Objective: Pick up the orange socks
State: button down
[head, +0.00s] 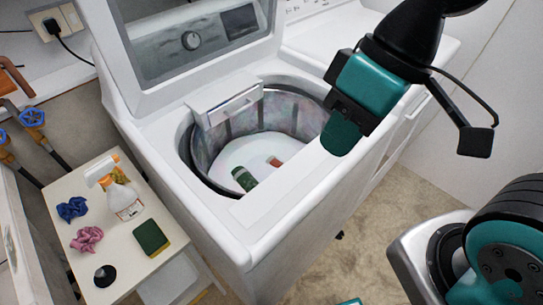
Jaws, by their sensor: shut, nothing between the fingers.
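A small orange-red item (275,162), which looks like the orange socks, lies on the pale bottom of the open washing machine drum (205,165). Only a small part of it shows; the drum's front rim hides the rest. A dark green rolled item (244,179) lies to its left in the drum. My gripper (341,138) is above the right side of the washing machine, up and to the right of the drum opening. It is shut and empty, apart from the socks.
The raised lid (150,60) stands behind the drum. A side table at left holds a spray bottle (121,190), blue cloth (72,208), pink cloth (87,239), sponge (151,238) and black object (105,275). A second white machine (325,30) stands behind right.

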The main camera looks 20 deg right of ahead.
aim_at(272, 161)
jog(key=k, duration=0.95)
jog(key=z, duration=1.45)
jog(key=i, duration=1.9)
jog(key=u, duration=2.45)
jog(key=i, duration=0.5)
